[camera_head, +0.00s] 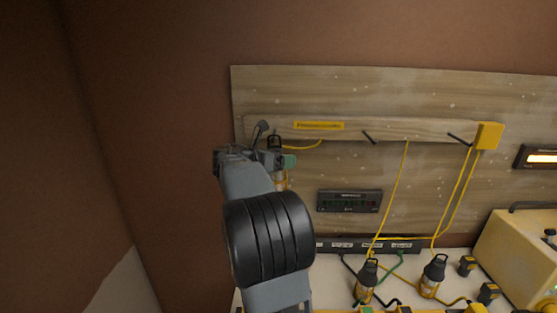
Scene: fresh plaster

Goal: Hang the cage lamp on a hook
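A wooden rail (420,131) on the plank board carries dark hooks: a left one (262,127), a middle one (369,137) and a right one (459,139). A cage lamp with a black top (274,141) and an amber body is just below and right of the left hook, mostly hidden by my arm. Two more cage lamps (366,283) (433,277) stand upright on the bench.
A yellow cord runs from the rail box (489,136) to the bench lamps. A dark panel (349,201) is on the board. A power strip (370,245) runs along the bench back. A cream case (518,255) stands right. Small yellow-black items (467,265) lie nearby.

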